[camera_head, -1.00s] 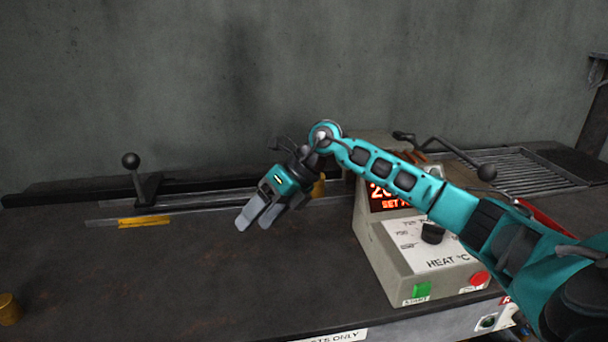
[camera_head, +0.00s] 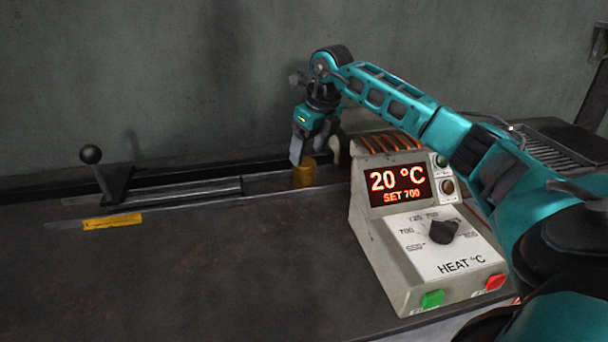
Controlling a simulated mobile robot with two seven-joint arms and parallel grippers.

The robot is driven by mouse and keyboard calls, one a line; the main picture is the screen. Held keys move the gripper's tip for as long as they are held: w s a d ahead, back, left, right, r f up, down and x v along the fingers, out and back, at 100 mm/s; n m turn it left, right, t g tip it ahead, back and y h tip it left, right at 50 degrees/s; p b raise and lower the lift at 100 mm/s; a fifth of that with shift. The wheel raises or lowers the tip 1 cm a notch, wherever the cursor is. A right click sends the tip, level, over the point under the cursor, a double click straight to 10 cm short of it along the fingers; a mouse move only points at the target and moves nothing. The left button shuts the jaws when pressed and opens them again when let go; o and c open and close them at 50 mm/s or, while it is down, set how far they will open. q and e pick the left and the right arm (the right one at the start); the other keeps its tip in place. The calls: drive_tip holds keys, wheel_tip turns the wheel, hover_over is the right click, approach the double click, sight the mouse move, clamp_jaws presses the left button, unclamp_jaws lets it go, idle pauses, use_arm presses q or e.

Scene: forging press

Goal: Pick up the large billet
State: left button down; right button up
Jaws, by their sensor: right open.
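A brass-coloured cylindrical billet (camera_head: 304,174) stands upright at the end of the rail on the bench, left of the heater box. With no other billet in view now, I cannot compare its size. My right gripper (camera_head: 309,148) points down just above the billet. Its jaws are open, with one grey finger at the billet's upper left and the other partly hidden toward the right. I cannot tell whether the fingers touch the billet. My left gripper is not in view.
The heater box (camera_head: 385,255) reads 20 °C, set 700, with a dial and green and red buttons. A black ball-handled lever (camera_head: 100,172) and a yellow label (camera_head: 112,221) are at left. A grate (camera_head: 560,150) lies back right. The front-left bench (camera_head: 180,275) is clear.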

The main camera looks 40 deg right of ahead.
sight(305, 162)
drive_tip(key=shift+x, duration=2.95)
drive_tip(key=shift+s+a, duration=0.15)
clamp_jaws()
drive_tip(key=shift+r, duration=0.15)
